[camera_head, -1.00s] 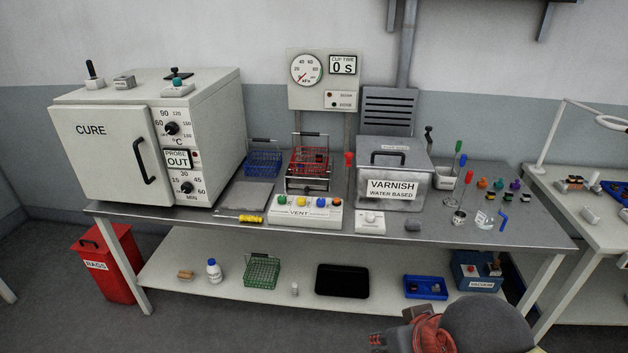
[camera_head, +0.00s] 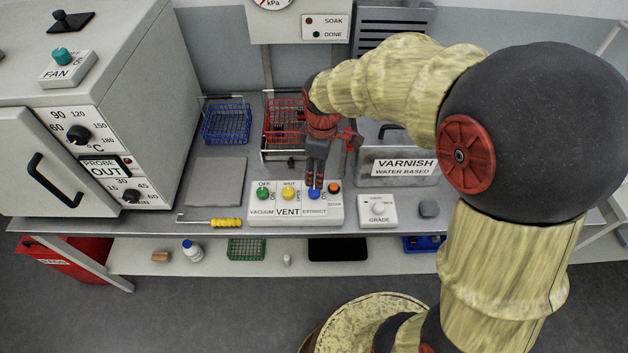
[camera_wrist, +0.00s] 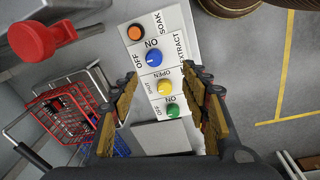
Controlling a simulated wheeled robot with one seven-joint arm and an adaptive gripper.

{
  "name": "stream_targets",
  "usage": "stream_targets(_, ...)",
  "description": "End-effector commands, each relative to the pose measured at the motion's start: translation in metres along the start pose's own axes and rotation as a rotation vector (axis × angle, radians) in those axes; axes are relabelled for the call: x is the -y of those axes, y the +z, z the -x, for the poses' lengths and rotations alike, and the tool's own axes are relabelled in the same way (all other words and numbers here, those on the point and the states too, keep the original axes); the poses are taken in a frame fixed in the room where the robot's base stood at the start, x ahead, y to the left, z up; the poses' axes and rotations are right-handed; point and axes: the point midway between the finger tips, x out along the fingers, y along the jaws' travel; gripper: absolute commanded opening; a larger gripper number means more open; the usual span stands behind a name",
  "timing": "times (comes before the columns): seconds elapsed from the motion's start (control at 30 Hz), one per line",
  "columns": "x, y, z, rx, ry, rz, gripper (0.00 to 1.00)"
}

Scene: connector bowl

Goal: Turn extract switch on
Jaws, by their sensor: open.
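The extract switch is a blue knob (camera_head: 315,194) on the white control panel (camera_head: 278,221), with OFF and ON marks and the label EXTRACT. It also shows in the wrist view (camera_wrist: 154,57), beyond my fingertips, with ON and OFF beside it. My gripper (camera_head: 315,185) points down at the blue knob in the head view and partly covers its top. In the wrist view my gripper (camera_wrist: 168,85) is open, its two fingers apart with nothing between them. I cannot tell whether the fingers touch the knob.
On the same panel are a green vacuum knob (camera_head: 262,194), a yellow vent knob (camera_head: 289,193) and an orange soak button (camera_head: 334,187). A red wire basket (camera_head: 284,125) stands behind. The varnish tank (camera_head: 405,178) and grade dial box (camera_head: 377,210) are to the right.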

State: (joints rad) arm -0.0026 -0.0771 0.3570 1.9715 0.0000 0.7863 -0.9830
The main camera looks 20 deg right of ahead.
Motion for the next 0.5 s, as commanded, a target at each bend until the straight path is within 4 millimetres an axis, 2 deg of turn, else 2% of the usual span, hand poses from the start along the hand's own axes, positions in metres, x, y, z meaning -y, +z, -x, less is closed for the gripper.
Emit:
stream_targets(0.1, -0.012, -0.008, -0.029, 0.03, -0.052, 0.133, 0.46)
stream_targets(0.2, -0.017, -0.012, -0.047, 0.04, -0.077, 0.211, 0.46)
stream_targets(0.5, -0.018, -0.012, -0.081, 0.047, -0.098, 0.274, 0.46)
